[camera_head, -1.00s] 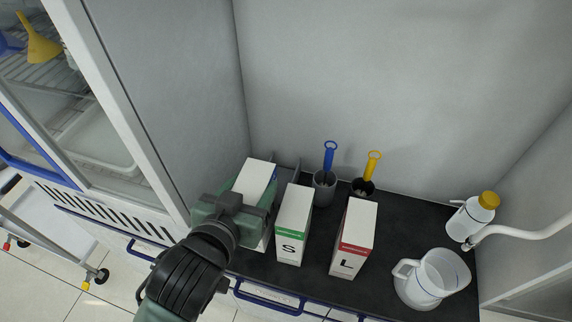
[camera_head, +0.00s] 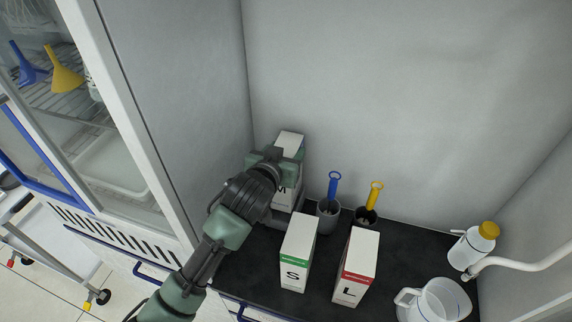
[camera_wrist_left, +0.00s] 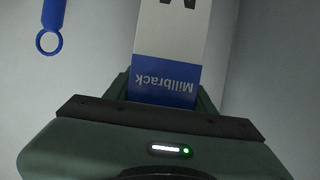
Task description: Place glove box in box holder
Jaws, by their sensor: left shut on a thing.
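A white glove box (camera_head: 289,141) marked M, with a blue band, is in my left gripper (camera_head: 276,158) at the back left corner of the dark counter. In the left wrist view the box (camera_wrist_left: 168,80) shows its blue "Millbrack" band between the fingers. The gripper is shut on it. A grey box holder (camera_head: 290,214) shows beneath the box. The box is upright over or in the holder; the arm hides much of the contact, so I cannot tell whether it rests there. My right gripper is not in view.
A green-banded S box (camera_head: 298,252) and a red-banded L box (camera_head: 357,267) stand in front. Cups with a blue-handled brush (camera_head: 333,187) and a yellow-handled brush (camera_head: 374,196) stand right of the holder. A jug (camera_head: 438,303) and a bottle (camera_head: 474,246) are far right.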

